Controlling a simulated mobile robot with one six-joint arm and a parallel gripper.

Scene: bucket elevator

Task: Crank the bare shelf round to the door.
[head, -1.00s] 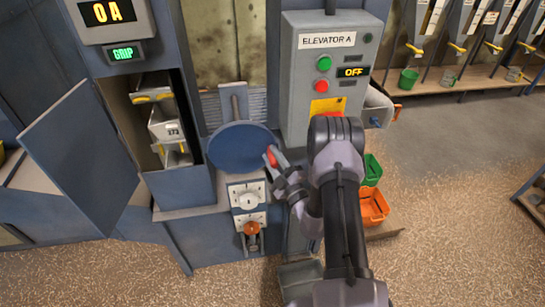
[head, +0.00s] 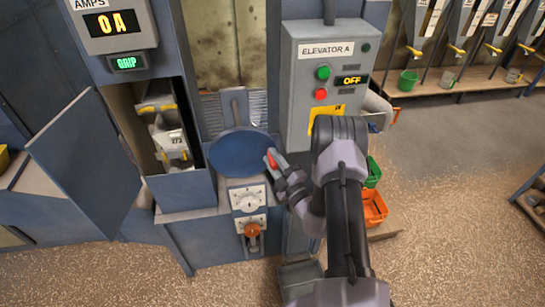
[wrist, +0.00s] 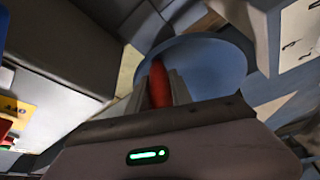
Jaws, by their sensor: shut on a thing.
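A blue round crank wheel (head: 240,152) sits on the front of the elevator casing. My gripper (head: 275,162) is shut on the wheel's red handle at its right edge. The wrist view shows the red handle (wrist: 160,84) between the two jaws, with the blue wheel (wrist: 205,62) behind it. Left of the wheel, an open doorway shows shelves with things inside. A white and yellow bucket or shelf (head: 157,104) is at the top, and a grey piece marked 173 (head: 172,141) is below it. I cannot tell if either is bare. The blue door (head: 84,158) stands swung open to the left.
The Elevator A panel (head: 322,85) reads OFF, with green and red buttons. A display (head: 112,22) reads 0 A, and a smaller one below it (head: 128,63) reads GRIP. A dial plate (head: 248,200) with an orange knob is under the wheel. Green and orange bins (head: 373,207) stand right of my arm.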

